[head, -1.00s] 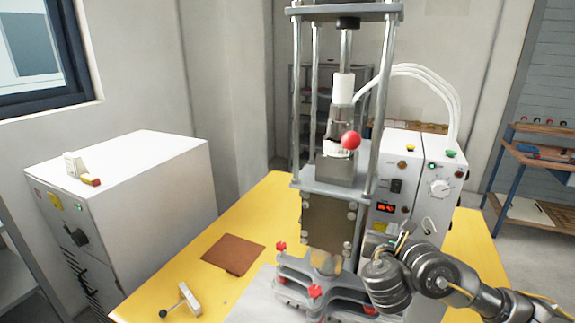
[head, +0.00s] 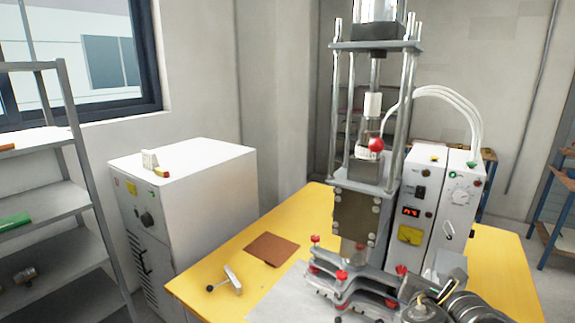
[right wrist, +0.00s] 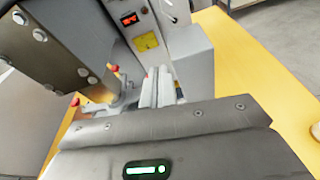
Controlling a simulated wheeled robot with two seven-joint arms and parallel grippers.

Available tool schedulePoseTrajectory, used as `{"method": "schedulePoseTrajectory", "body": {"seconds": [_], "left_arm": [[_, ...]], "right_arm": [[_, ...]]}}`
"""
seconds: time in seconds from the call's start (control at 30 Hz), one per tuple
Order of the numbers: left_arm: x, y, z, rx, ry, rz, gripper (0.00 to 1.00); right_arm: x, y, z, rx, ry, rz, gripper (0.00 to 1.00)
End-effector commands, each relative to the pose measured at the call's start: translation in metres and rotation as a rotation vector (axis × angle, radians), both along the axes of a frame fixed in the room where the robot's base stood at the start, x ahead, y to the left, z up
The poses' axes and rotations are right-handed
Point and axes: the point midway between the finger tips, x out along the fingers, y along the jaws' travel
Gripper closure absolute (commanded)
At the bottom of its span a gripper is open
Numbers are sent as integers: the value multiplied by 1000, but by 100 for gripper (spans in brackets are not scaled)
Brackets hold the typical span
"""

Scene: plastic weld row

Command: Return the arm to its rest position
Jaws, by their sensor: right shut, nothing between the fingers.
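My right gripper (head: 426,302) is at the bottom right of the head view, beside the front right of the press base (head: 352,288). Part of my right arm is cut off by the lower picture edge. In the right wrist view its two pale fingers (right wrist: 157,86) are together with nothing between them. I cannot tell the gap between the fingers and the box. My left gripper is in neither view.
The tall press (head: 356,215) with its red knob stands on the yellow table (head: 225,262). A brown sheet (head: 272,249) and a small T-handled tool (head: 226,281) lie left of it. A white cabinet (head: 205,195) and grey shelves (head: 45,215) are further left.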

Motion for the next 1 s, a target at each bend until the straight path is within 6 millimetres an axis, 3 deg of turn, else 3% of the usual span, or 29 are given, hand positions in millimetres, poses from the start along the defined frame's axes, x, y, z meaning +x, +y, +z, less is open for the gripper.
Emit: {"method": "schedulePoseTrajectory", "body": {"seconds": [0.27,0.47,0.57,0.7,0.8,1.0], "left_arm": [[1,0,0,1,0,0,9],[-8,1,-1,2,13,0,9],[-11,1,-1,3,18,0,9],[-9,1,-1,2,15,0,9],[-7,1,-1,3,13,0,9],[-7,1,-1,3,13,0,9]], "right_arm": [[-28,31,-59,330,36,-28,100],[-67,62,-116,708,75,-134,100],[-100,80,-151,977,93,-264,100],[-160,98,-198,1384,80,-581,100],[-196,100,-219,1581,36,-813,100],[-251,93,-244,1797,-90,-1188,100]]}}
